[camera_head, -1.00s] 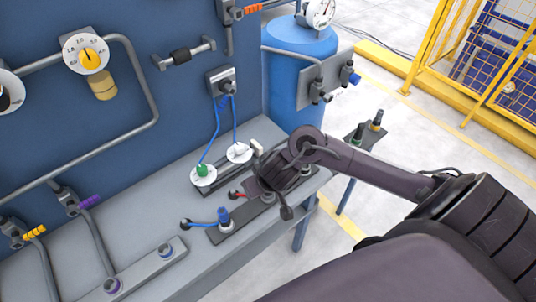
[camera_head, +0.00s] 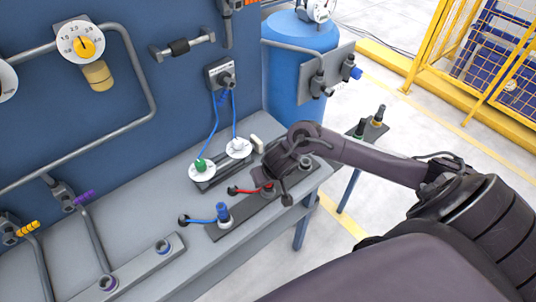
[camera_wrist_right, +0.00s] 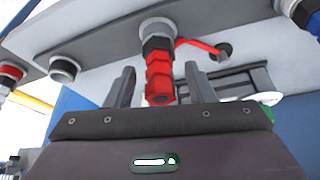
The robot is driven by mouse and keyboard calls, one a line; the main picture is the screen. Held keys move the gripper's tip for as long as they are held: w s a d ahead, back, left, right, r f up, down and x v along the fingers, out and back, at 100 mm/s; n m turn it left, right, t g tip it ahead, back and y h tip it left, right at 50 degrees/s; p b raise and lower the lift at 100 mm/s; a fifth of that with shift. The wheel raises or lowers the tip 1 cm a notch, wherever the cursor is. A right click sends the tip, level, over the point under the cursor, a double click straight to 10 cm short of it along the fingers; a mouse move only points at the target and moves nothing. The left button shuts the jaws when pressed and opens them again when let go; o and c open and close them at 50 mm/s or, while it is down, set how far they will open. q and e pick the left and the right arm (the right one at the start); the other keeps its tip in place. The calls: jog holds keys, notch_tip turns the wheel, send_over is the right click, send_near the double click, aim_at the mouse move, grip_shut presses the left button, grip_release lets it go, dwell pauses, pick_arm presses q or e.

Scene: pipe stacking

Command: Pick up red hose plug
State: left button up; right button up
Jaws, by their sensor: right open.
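The red hose plug (camera_wrist_right: 159,76) sits upright in a round grey socket in the right wrist view, with a red hose running from it to a dark hole in the bench. My right gripper (camera_wrist_right: 160,68) is open, with one finger on each side of the plug. A gap shows on both sides, so the fingers do not appear to touch it. In the head view the red plug (camera_head: 267,188) shows just below my right gripper (camera_head: 273,174), which partly covers that area. My left gripper is in neither view.
A blue plug (camera_head: 223,211) stands on the same dark strip, to the left. Behind are a green plug (camera_head: 200,165) and a white plug (camera_head: 237,147) on white discs. A grey empty socket (camera_wrist_right: 64,69) shows beside the red plug. A blue tank (camera_head: 295,60) stands at the back.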

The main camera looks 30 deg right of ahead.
grip_shut()
jog(key=shift+r, duration=0.1)
dwell(0.3)
notch_tip(320, 180, up, 20)
jog(key=p, duration=1)
